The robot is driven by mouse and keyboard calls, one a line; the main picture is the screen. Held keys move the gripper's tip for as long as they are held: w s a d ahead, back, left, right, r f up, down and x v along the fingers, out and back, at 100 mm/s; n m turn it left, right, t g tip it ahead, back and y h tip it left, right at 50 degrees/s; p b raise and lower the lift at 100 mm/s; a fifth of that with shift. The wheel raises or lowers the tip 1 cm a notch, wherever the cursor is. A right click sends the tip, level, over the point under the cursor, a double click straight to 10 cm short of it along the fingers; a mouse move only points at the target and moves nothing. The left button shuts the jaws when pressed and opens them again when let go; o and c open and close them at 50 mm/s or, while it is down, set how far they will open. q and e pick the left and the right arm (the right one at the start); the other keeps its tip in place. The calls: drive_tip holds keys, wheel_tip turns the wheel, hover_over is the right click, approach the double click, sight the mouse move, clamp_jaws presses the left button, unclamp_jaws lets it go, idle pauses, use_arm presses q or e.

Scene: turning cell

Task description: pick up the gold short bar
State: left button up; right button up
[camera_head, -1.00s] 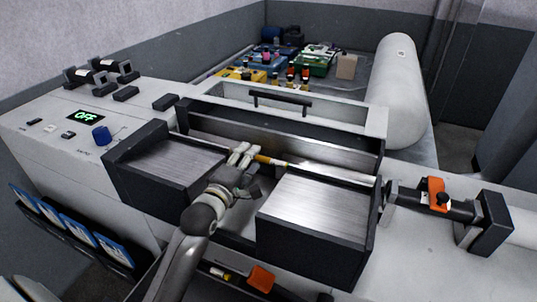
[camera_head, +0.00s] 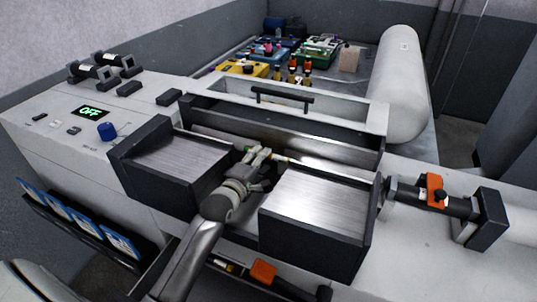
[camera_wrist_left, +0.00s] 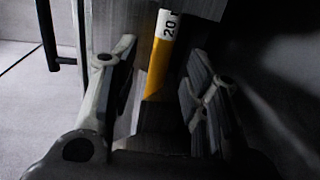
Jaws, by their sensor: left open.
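The gold short bar (camera_wrist_left: 157,75) has a white end band marked "20". In the left wrist view it lies between the two fingers of my left gripper (camera_wrist_left: 163,100), with a gap showing on both sides. In the head view my left gripper (camera_head: 257,155) is down in the opening between the two grey-topped blocks of the machine, and its open fingers hide most of the bar there. My right gripper does not show.
The left block (camera_head: 175,160) and right block (camera_head: 318,208) flank my left gripper closely. A cover with a black handle (camera_head: 284,98) stands behind. An orange-marked clamp (camera_head: 433,190) sits to the right. Bins with bottles (camera_head: 240,70) stand at the back.

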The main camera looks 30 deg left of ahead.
use_arm(q)
drive_tip(key=w, duration=0.4)
drive_tip(key=shift+a+f+p, duration=0.1)
drive_tip(key=shift+f+p, duration=0.2)
drive_tip(key=shift+p, duration=0.1)
drive_tip(key=shift+c, duration=0.4)
clamp_jaws()
drive_tip(key=shift+r, duration=0.1)
